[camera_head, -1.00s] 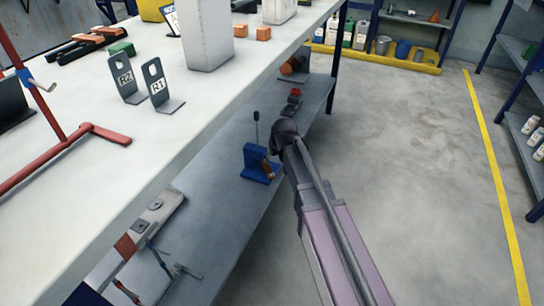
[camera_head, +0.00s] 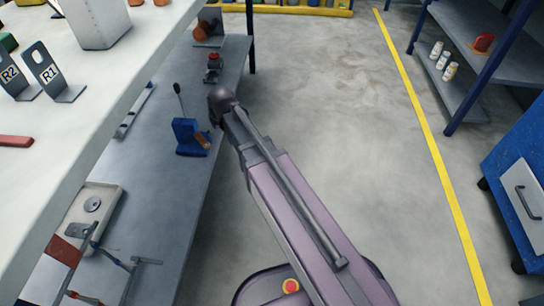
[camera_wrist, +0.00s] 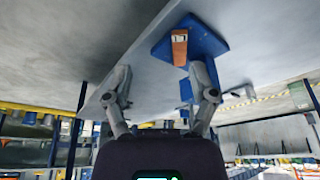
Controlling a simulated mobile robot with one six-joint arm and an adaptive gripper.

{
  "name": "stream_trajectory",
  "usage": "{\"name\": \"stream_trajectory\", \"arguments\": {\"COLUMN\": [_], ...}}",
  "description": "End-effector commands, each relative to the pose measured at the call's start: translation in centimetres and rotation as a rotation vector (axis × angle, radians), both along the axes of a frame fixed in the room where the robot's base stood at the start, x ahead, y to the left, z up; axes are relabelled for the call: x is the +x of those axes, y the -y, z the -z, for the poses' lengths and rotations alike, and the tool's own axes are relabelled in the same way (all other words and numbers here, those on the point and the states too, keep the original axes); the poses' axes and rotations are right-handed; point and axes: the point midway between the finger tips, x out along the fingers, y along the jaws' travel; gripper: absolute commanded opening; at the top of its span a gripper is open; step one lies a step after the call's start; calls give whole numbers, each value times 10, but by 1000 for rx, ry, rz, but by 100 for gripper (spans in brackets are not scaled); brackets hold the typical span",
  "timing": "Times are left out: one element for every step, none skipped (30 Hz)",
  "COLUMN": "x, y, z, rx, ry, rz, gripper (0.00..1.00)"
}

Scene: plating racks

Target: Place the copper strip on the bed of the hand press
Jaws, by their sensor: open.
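The blue hand press (camera_head: 188,136) stands on the lower shelf with its dark lever up. The copper strip (camera_head: 203,141) shows as an orange-brown piece at the press's front right. In the wrist view the copper strip (camera_wrist: 180,48) lies against the blue body of the hand press (camera_wrist: 207,42), apparently on its bed; exact contact is unclear. My gripper (camera_wrist: 160,68) is open, its two fingers apart with nothing between them, just short of the press and strip. In the head view the fingers are hidden by my arm.
The floor (camera_head: 330,110) to the right is clear up to the blue cabinet.

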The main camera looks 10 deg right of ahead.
Motion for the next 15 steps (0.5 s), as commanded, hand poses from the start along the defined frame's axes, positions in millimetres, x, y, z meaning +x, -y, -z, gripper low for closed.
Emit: {"name": "stream_trajectory", "arguments": {"x": [-18, -26, -38, -48, -58, -72, -82, -92, -106, -116, -124, -135, -143, -149, -156], "y": [20, 30, 44, 55, 66, 80, 91, 100, 112, 121, 128, 137, 142, 147, 153], "z": [1, 2, 4, 4, 5, 6, 7, 8, 8, 9, 9, 9, 9, 10, 10], "rx": [-7, -10, -16, -21, -26, -31, -36, -40, -44, -48, -51, -55, -58, -60, -63], "ry": [-26, -42, -65, -84, -103, -129, -149, -168, -193, -211, -227, -248, -262, -275, -289], "rz": [30, 50, 76, 97, 118, 148, 169, 191, 220, 240, 258, 282, 297, 310, 326], "gripper": [74, 74, 74, 74, 74, 74, 74, 74, 74, 74, 74, 74, 74, 74, 74]}}
